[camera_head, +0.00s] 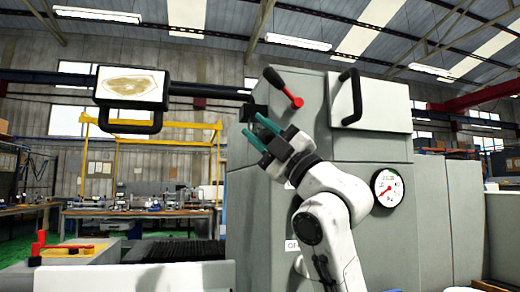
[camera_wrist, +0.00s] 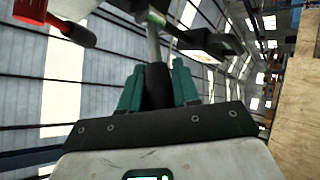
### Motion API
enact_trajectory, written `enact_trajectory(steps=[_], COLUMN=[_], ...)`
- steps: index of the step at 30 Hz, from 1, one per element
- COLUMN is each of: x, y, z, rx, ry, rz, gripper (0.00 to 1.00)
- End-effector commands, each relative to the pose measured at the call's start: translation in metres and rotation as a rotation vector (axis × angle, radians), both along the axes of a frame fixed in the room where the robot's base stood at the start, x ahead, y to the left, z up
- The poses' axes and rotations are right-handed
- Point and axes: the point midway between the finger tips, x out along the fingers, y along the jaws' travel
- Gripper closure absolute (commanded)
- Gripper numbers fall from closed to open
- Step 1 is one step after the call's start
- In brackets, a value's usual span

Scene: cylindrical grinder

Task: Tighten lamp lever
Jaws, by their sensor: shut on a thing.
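My gripper (camera_head: 258,131) reaches up and left beside the lamp bracket (camera_head: 254,110) on the grey machine. In the wrist view, the teal fingers of my gripper (camera_wrist: 158,84) stand on both sides of a lever with a dark grip (camera_wrist: 157,88) and a pale metal rod. They are shut on this lamp lever. The lever is hard to make out in the head view. The lamp (camera_head: 131,87), a flat framed panel with a bright face and a black handle, hangs at the left on a dark horizontal arm (camera_head: 208,90).
A red and black handle (camera_head: 285,90) sticks out just above my gripper; it also shows in the wrist view (camera_wrist: 58,24). The grey cabinet (camera_head: 315,95) has a black door handle (camera_head: 350,96) and a round gauge (camera_head: 387,188). Workbenches (camera_head: 140,212) stand behind at the left.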

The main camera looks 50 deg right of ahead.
Motion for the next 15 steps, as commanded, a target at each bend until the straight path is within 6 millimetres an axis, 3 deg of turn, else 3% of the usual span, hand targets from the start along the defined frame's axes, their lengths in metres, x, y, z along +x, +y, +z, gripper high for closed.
enact_trajectory(steps=[1, 15], x=[0.0014, 0.0053], y=[-0.0009, -0.0025], z=[-0.0116, -0.0159], rx=[-0.017, -0.113], ry=[-0.023, -0.164], rz=[0.001, 0.003], gripper=[1.0, 1.0])
